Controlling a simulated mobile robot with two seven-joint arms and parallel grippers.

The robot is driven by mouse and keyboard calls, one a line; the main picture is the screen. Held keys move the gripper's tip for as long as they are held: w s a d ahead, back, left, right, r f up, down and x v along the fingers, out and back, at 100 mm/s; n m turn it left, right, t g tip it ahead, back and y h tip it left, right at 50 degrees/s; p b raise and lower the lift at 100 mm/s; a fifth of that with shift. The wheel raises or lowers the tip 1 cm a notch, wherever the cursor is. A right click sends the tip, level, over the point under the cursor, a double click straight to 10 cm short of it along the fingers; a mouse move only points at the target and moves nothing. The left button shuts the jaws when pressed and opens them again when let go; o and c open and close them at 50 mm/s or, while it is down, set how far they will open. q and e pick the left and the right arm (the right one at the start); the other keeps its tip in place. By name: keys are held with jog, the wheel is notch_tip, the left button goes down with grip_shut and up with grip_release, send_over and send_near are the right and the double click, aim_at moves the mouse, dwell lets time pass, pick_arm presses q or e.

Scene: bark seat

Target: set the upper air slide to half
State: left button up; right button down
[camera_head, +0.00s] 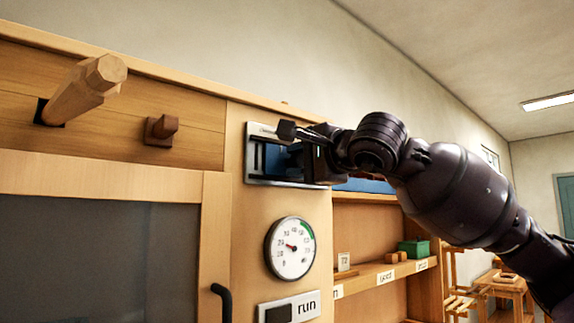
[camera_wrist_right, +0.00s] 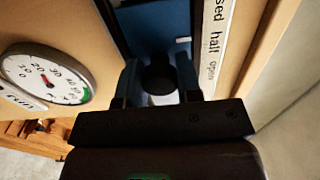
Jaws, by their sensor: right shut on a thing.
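The upper air slide (camera_head: 262,158) is a silver-framed plate with a dark slot and a blue slider, set in the wooden front. Its dark round knob (camera_wrist_right: 158,74) sits between the two fingers of my right gripper (camera_head: 300,137). The gripper is shut on the knob and hides part of the plate. In the right wrist view a label strip (camera_wrist_right: 213,42) reads "half" and "open", with "closed" cut off at the top. A small white mark (camera_wrist_right: 183,40) on the blue slider is about level with "half". My left gripper is not in view.
A round gauge (camera_head: 290,248) and a "run" panel (camera_head: 290,309) are below the slide. A thick wooden peg (camera_head: 85,88) and a small wooden knob (camera_head: 161,129) stick out at left. A dark handle (camera_head: 222,300) is below. Shelves (camera_head: 375,279) stand at right.

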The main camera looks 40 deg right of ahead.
jog(key=shift+w+d+f, duration=0.1)
jog(key=shift+w+d, duration=0.05)
jog(key=shift+d, duration=0.6)
jog(key=shift+a, duration=0.15)
jog(key=c, duration=0.8)
grip_release()
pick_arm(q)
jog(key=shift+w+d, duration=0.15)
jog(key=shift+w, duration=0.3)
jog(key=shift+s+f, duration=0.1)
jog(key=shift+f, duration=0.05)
